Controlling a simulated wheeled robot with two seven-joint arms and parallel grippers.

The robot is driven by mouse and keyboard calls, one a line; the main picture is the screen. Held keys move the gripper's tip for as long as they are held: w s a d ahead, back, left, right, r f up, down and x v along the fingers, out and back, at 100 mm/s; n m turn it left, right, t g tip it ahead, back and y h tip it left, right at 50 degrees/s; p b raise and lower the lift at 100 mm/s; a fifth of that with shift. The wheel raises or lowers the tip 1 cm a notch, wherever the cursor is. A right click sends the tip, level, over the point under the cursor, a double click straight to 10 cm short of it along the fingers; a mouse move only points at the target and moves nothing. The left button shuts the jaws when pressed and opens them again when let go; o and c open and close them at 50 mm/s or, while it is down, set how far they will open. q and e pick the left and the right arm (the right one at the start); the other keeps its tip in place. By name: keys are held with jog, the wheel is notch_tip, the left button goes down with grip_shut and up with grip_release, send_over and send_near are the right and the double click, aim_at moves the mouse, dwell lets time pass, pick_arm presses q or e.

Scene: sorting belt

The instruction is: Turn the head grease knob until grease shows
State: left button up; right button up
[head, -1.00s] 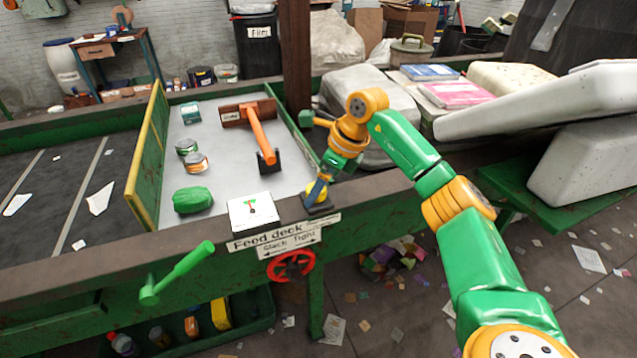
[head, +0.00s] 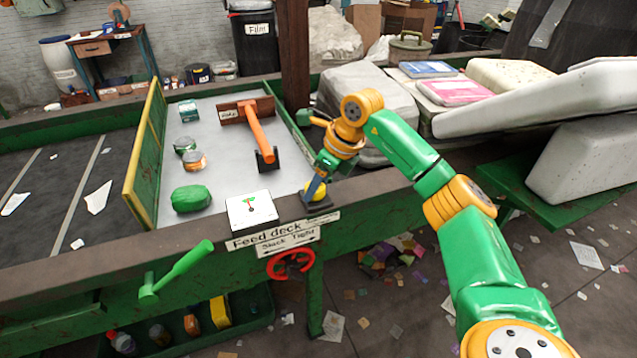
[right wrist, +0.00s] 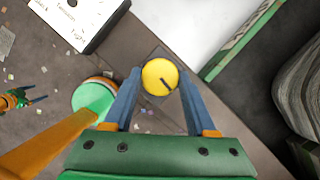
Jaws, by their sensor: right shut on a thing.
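The grease knob is a round yellow cap with a black mark, on a dark square base on the belt frame's rim. It shows in the right wrist view (right wrist: 160,77) and, partly covered, in the head view (head: 320,192). My right gripper (head: 316,190) points down at it. In the right wrist view, the blue fingers of my right gripper (right wrist: 158,85) stand on either side of the knob, shut on it. At that view's left edge my left gripper (right wrist: 36,92) shows small, its fingers apart with nothing between them. The head view does not show it.
A white gauge box (head: 251,209) stands just left of the knob. A red handwheel (head: 291,264) and a green lever (head: 178,270) are on the frame's front. The feed deck (head: 225,165) holds cans, a green bundle (head: 191,199) and an orange-handled tool (head: 258,135).

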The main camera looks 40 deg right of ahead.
jog(key=m+h, duration=0.1)
jog(key=m, duration=0.3)
jog(key=shift+a+h, duration=0.15)
jog(key=shift+h, duration=0.25)
jog(key=shift+a+m+h, duration=0.1)
jog(key=shift+m+h, duration=0.6)
jog(key=shift+m, duration=1.3)
jog(key=shift+r+m, duration=0.1)
jog(key=shift+m, duration=0.2)
jog(key=o, duration=1.4)
jog(key=shift+w, duration=0.1)
jog(key=b+v, duration=0.1)
jog(key=v, duration=0.6)
jog(key=shift+a, duration=0.1)
